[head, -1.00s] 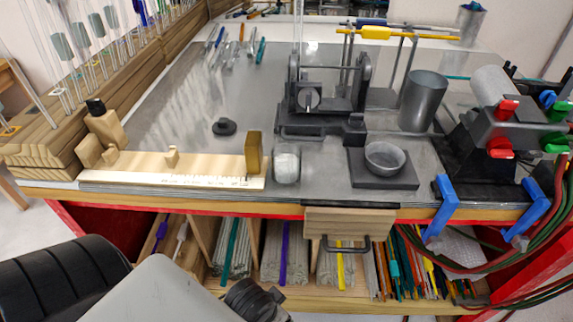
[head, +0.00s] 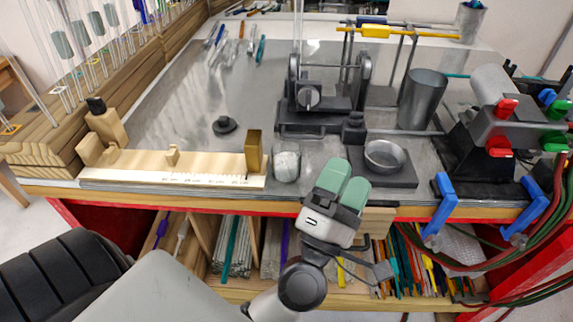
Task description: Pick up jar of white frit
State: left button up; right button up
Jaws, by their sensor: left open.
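The jar of white frit (head: 286,163) is a small clear jar with pale contents. It stands upright near the front edge of the grey bench top, between the wooden ruler board and the dark square plate. My left gripper (head: 345,178) has green finger pads and is in front of the bench edge, to the right of the jar and apart from it. It is open and holds nothing. My right gripper does not show.
A brass block (head: 253,151) on the wooden ruler board (head: 140,172) stands close left of the jar. A metal bowl (head: 384,157) sits on a dark plate (head: 400,180) to the right. A black roller stand (head: 318,110) is behind. Blue clamps (head: 445,205) grip the right front edge.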

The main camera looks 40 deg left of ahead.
pick_arm(q)
jog(key=a+f+n+g+y, duration=0.1)
jog(key=a+n+g+y, duration=0.25)
jog(key=n+y, duration=0.4)
jog(key=a+n+g+y, duration=0.2)
jog(key=n+g+y, duration=0.25)
jog(key=n, duration=0.55)
jog(key=n+g, duration=0.6)
jog(key=n, duration=0.1)
send_near(292, 161)
jog(key=x, duration=0.3)
jog(key=shift+y, duration=0.4)
jog(key=x, duration=0.1)
jog(key=p+x, duration=0.1)
jog(key=x, duration=0.1)
jog(key=f+p+x, duration=0.1)
jog(key=x, duration=0.1)
jog(key=shift+w+a+r+p, duration=0.15)
jog(key=shift+a+r+p, duration=0.15)
jog(key=shift+p, duration=0.15)
jog(key=p+x, duration=0.2)
jog(key=x, duration=0.1)
jog(key=shift+w+a, duration=0.2)
jog(key=shift+w, duration=0.1)
jog(key=shift+w+a+f, duration=0.2)
jog(key=shift+w+a, duration=0.05)
jog(key=shift+a, duration=0.15)
jog(key=shift+d, duration=0.1)
